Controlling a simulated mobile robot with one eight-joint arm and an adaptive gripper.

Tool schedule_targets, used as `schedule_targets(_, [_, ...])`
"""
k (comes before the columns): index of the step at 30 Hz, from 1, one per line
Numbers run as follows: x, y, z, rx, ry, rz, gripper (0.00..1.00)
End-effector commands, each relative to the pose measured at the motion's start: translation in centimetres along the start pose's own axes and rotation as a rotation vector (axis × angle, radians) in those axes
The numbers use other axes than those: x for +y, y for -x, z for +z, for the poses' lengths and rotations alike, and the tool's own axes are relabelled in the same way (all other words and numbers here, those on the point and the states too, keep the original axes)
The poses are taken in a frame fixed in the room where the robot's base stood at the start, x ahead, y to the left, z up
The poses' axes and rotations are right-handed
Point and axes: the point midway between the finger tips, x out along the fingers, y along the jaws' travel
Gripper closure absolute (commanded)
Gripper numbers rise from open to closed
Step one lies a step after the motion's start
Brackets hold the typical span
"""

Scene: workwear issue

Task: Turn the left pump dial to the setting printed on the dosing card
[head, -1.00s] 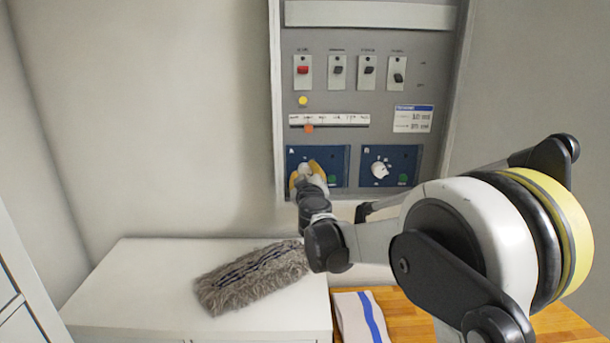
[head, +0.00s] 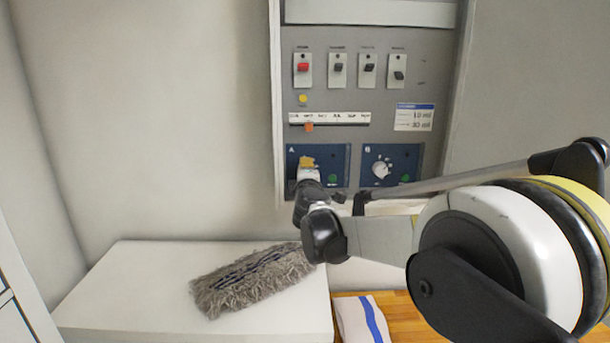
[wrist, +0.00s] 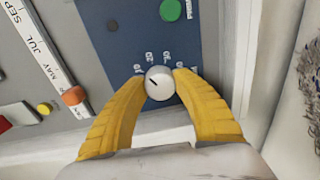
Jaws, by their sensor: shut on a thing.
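The left pump dial (wrist: 158,84) is a white knob with a dark pointer mark, on the blue panel marked A (head: 340,163). My gripper (head: 308,163) has its yellow fingers on both sides of this knob; in the wrist view the fingertips (wrist: 159,76) press against it. In the head view my gripper hides the knob.
The right dial (head: 380,170) sits on panel B, with a green button on each panel. Above are several switches (head: 338,69), one red, and a month strip with an orange slider (head: 309,127). A grey fluffy mop pad (head: 252,280) lies on the white cabinet below.

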Motion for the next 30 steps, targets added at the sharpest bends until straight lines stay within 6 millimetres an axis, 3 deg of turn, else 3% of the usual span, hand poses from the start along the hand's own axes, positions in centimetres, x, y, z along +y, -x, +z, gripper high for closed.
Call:
schedule_targets(13, [0.07,-0.02,-0.09,-0.012,0.263,-0.006,0.97])
schedule_targets(30, [0.12,-0.03,-0.08,-0.015,0.318,-0.007,0.97])
